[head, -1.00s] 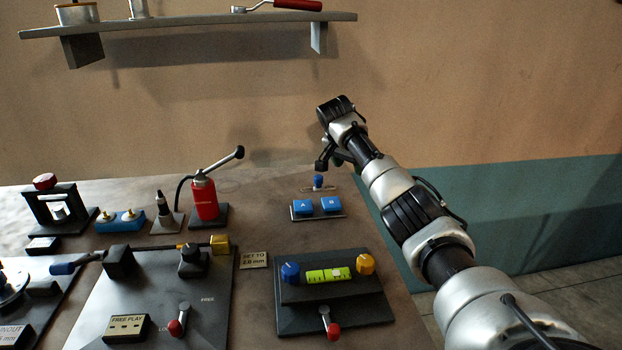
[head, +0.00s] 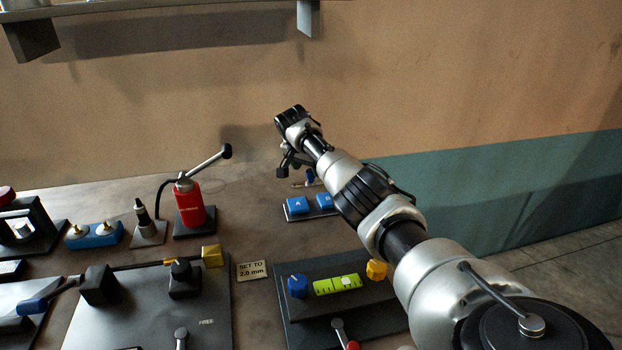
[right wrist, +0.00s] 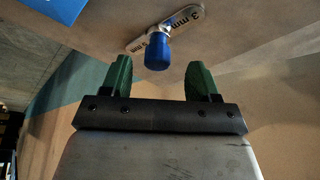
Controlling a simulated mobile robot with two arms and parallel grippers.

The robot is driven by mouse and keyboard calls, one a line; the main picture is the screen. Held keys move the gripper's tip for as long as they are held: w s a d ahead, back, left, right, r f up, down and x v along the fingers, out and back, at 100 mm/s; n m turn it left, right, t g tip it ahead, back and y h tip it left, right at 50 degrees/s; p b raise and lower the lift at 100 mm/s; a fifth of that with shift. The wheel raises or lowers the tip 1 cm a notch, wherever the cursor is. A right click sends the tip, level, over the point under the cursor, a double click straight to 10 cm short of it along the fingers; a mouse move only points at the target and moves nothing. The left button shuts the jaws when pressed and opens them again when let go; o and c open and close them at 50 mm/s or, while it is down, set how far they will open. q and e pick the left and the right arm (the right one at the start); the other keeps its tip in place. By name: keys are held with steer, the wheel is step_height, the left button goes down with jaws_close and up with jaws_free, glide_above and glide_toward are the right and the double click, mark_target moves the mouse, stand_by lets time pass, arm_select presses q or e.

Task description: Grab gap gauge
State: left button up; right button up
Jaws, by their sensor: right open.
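The gap gauge is a metal strip marked "3 mm" with a blue knob (right wrist: 157,54); a second marking on it is partly covered by the knob. In the head view its blue knob (head: 309,176) shows at the back of the bench, partly behind my right arm. My right gripper (right wrist: 160,64) is open, its two green fingers on either side of the knob in the picture, with nothing held. In the head view my right gripper (head: 291,166) is just over the gauge, its fingers small and dark. I cannot tell whether they touch it. My left gripper is not in view.
Blue blocks (head: 298,205) on a plate sit just in front of the gauge. A red cylinder with a lever (head: 190,203) stands to the left. A fixture with blue and yellow knobs (head: 300,325) is nearer me. The wall (head: 450,80) is behind the bench.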

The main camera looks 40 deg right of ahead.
mark_target(310, 171)
steer(key=x, duration=0.2)
steer(key=shift+s+d+f+b, duration=0.1)
steer(key=shift+f+b, duration=0.2)
steer(key=shift+b, duration=0.05)
steer(key=shift+d+f, duration=0.2)
steer(key=shift+f, duration=0.15)
steer(key=shift+d+f+b, duration=0.1)
steer(key=shift+f+b, duration=0.15)
steer(key=shift+b, duration=0.1)
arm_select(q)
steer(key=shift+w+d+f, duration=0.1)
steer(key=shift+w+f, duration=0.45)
arm_select(e)
steer(key=c, duration=1)
steer(key=shift+r, duration=0.15)
steer(key=shift+c, duration=0.2)
